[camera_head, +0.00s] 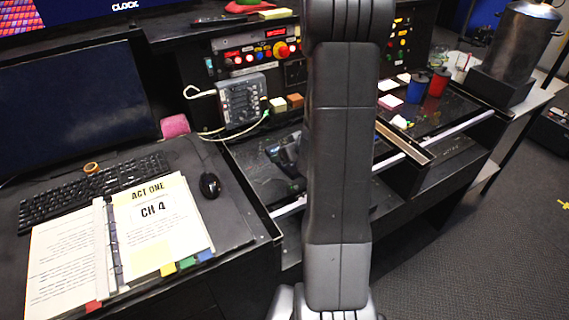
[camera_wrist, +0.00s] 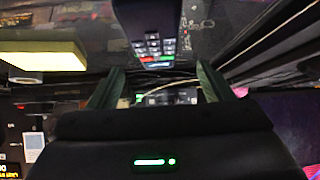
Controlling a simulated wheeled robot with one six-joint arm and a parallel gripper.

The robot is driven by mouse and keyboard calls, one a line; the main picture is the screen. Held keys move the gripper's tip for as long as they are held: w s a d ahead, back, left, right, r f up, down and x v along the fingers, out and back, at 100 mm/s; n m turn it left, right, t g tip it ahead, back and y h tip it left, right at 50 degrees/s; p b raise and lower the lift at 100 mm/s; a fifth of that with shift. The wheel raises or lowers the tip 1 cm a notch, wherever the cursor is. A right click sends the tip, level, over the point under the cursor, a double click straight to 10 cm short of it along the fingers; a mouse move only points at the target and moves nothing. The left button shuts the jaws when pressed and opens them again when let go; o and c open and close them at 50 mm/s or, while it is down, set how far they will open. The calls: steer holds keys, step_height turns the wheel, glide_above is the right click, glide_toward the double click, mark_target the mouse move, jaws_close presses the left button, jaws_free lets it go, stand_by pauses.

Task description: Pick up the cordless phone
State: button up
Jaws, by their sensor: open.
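The cordless phone (camera_wrist: 150,22), dark with a keypad and small green and red keys, shows at the top middle of the wrist view. Its upper end is cut off by the picture edge. My gripper (camera_wrist: 160,78) is open, with one finger on each side below the phone's keypad end. The phone appears beyond the fingertips, and nothing shows between them. In the head view my arm covers the middle of the desk. A dark shape (camera_head: 287,155) sits left of the arm on the glossy surface; I cannot tell whether it is the phone or my gripper.
A binder (camera_head: 150,225), keyboard (camera_head: 95,190) and mouse (camera_head: 210,185) lie on the left. A grey box with cables (camera_head: 242,102) stands behind. Blue (camera_head: 417,88) and red (camera_head: 438,83) spools and a metal canister (camera_head: 520,42) are on the right. A yellow block (camera_wrist: 45,52) shows in the wrist view.

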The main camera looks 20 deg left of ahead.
steer(key=shift+x, duration=2.8)
steer(key=shift+w+d, duration=0.1)
steer(key=shift+d, duration=0.1)
steer(key=c, duration=1.2)
